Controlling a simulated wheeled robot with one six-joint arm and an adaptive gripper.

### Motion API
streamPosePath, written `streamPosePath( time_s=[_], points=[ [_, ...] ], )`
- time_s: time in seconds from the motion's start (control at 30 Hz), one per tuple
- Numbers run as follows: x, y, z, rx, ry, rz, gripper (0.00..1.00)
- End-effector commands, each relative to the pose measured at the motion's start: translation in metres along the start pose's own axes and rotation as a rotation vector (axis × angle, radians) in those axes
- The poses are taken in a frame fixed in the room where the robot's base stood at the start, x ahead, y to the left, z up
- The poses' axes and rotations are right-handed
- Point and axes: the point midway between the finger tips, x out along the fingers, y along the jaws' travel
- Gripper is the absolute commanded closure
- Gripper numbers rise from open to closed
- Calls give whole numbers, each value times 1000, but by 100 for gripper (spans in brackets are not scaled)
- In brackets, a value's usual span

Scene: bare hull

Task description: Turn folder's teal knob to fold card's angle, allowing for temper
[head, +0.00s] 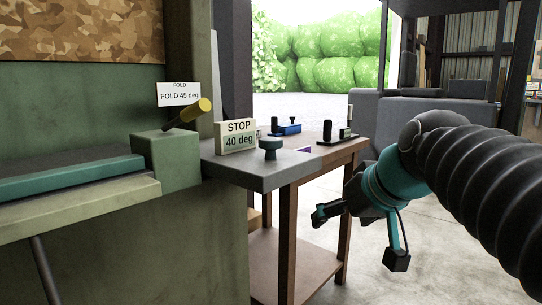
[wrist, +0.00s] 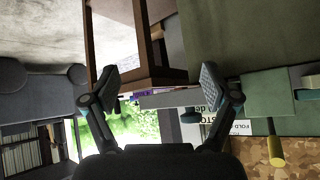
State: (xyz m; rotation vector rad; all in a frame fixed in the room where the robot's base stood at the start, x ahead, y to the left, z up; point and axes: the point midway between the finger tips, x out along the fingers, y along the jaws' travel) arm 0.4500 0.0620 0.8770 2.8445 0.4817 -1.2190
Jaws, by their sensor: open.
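The folder (head: 165,160) is a green machine at the left with a teal bar (head: 70,178) and a yellow-ended lever (head: 188,112). A white card (head: 179,95) above it reads FOLD 45 deg. A sign (head: 236,137) on the grey ledge reads STOP 40 deg. The dark teal knob (head: 270,148) stands on the ledge just right of that sign. My gripper (head: 358,238) is open and empty, right of the ledge and lower than the knob. In the wrist view my gripper (wrist: 171,79) has its fingers spread, with the folder and card beyond at the right. No temper marking is readable.
Grey bulky furniture (head: 425,115) stands behind. Open floor lies at right.

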Motion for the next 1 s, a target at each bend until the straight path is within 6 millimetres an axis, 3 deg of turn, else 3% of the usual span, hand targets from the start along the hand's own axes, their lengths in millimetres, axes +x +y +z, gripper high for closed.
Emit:
streamPosePath(
  time_s=[0.03, 0.2, 0.4, 0.53, 0.7, 1.0],
  points=[
    [8, -2, -22, -26, 38, -29, 14],
    [8, -16, -102, -129, 175, -125, 14],
    [2, -29, -165, -237, 309, -203, 14],
    [-2, -34, -186, -278, 358, -227, 14],
    [0, -38, -196, -295, 377, -238, 14],
    [42, -51, -210, -294, 375, -239, 14]
  ],
)
